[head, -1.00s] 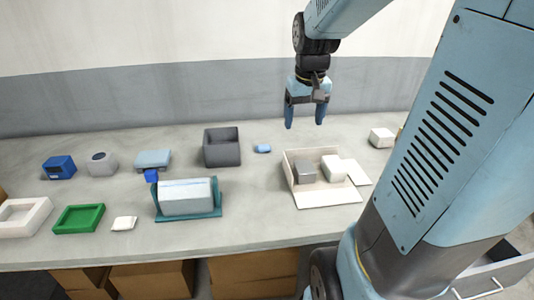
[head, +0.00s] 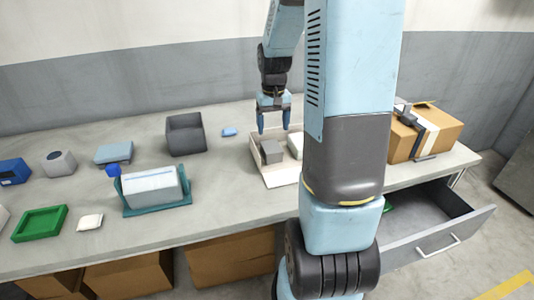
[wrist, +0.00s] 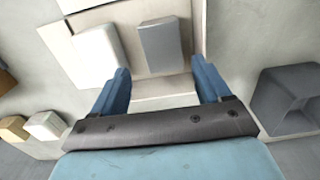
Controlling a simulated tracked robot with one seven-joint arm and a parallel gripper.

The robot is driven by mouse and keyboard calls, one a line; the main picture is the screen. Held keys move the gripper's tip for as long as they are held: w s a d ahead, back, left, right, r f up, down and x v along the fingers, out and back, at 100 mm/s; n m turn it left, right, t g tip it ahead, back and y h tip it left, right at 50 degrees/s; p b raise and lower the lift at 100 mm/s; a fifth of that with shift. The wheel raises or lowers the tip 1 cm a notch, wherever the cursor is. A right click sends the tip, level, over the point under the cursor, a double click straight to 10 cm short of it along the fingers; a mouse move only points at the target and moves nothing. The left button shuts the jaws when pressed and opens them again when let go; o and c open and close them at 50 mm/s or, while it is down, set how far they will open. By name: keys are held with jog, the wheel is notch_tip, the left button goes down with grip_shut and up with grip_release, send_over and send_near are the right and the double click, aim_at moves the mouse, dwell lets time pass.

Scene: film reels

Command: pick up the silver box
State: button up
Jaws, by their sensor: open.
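The silver box (head: 271,152) is a small grey block standing in a shallow cream tray (head: 281,180). My gripper (head: 273,127) is open and empty, above the back part of the tray, near the silver box. In the wrist view the silver box (wrist: 160,44) lies beyond the gap between my fingertips (wrist: 160,70), not between the fingers. A white box (wrist: 98,56) stands beside it in the tray; in the head view my arm partly hides this white box (head: 295,145) and the tray's right side.
A dark grey open bin (head: 186,136) and a small blue block (head: 230,132) are left of the tray. A white box in a teal holder (head: 152,188) stands front left. A cardboard box (head: 428,135) is at right, above an open drawer (head: 420,220).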

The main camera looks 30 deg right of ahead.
aim_at(271, 146)
notch_tip(271, 146, down, 3)
jog(key=shift+r, duration=0.1)
jog(key=shift+w+a+f, duration=0.1)
jog(key=shift+w+f, duration=0.1)
jog(key=shift+f, duration=1.15)
jog(key=shift+w+f, duration=0.2)
jog(key=shift+f, duration=1.1)
jog(key=c, duration=0.9)
